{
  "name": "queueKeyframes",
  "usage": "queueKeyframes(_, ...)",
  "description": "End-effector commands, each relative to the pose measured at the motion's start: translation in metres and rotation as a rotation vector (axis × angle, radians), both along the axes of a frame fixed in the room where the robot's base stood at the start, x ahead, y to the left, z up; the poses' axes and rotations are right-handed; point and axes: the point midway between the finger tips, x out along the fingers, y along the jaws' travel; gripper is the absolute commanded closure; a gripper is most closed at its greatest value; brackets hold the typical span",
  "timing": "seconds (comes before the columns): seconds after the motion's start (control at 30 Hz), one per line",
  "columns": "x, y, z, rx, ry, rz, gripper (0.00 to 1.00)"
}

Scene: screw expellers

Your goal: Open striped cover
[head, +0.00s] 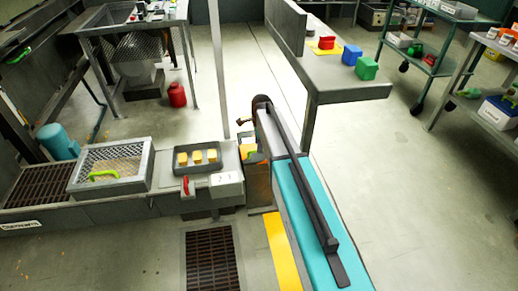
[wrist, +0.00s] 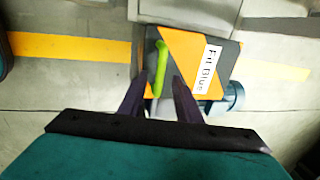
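The striped cover (wrist: 214,70), orange and dark grey with a white label reading roughly "Fil Blue", is at the upper middle of the wrist view. It looks closed. Its bright green handle (wrist: 160,68) stands along its left side. My gripper (wrist: 160,78) is open, with its two dark fingers either side of the handle in the picture. I see a gap on both sides of the handle, and I cannot tell how far above it the fingertips are. In the head view only a small orange and green patch of the cover shows, and my gripper cannot be made out.
A mesh lid (head: 112,166) with another green handle and a grey tray (head: 182,169) of yellow blocks are on the bench at left. A grey table (head: 335,88) with coloured blocks stands behind. A shelf cart (head: 440,45) is at right. The right floor is clear.

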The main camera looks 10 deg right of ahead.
Motion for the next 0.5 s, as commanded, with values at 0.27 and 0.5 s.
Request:
queueKeyframes(0.27, 0.005, 0.000, -0.025, 0.000, 0.000, 0.000, 0.69)
queueKeyframes(0.5, 0.006, 0.000, -0.027, 0.000, -0.001, 0.000, 0.69)
